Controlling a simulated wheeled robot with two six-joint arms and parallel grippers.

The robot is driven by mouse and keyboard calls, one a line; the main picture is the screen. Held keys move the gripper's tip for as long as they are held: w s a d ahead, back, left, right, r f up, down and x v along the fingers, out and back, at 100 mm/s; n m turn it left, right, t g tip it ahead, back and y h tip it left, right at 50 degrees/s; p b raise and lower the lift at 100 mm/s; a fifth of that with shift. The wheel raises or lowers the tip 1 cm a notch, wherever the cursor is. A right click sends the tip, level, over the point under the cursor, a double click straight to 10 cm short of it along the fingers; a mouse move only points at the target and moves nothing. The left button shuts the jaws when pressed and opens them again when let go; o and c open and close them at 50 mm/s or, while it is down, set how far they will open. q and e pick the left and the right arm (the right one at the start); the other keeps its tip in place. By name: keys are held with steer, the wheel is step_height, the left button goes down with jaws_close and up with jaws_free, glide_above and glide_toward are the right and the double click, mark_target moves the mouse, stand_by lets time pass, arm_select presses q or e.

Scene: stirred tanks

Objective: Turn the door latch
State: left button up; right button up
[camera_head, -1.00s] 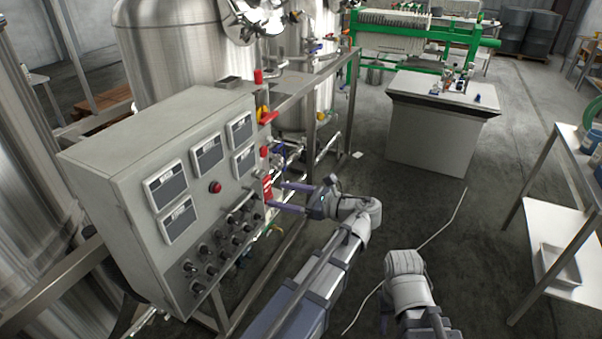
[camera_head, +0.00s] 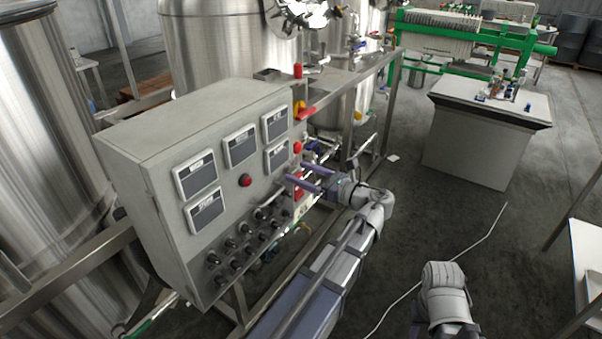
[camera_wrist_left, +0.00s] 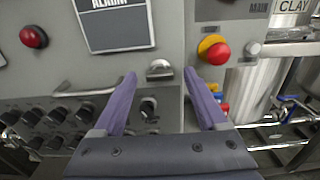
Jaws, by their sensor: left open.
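The control cabinet (camera_head: 150,200) is grey, with its front door facing my left arm. In the left wrist view, a small silver latch (camera_wrist_left: 159,69) is near the door's right edge. My left gripper (camera_head: 296,173) is open at the right side of the cabinet front. In the left wrist view, its two purple fingers (camera_wrist_left: 159,75) point at the panel, one on each side of the latch. Nothing is held between them. I cannot tell whether the fingers touch the latch or panel. The latch is too small to make out in the head view. The right gripper is out of view.
A silver bar handle (camera_wrist_left: 85,90) and black knobs (camera_wrist_left: 60,115) are left of the latch. A red button (camera_wrist_left: 33,37) is on the door. A red and yellow button (camera_wrist_left: 214,49) is to the right. Steel tanks (camera_head: 225,45) stand behind the cabinet. Open floor (camera_head: 440,215) is on the right.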

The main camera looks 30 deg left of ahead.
arm_select(q)
steer(key=shift+a, duration=0.25)
jaws_close()
stand_by(0.5)
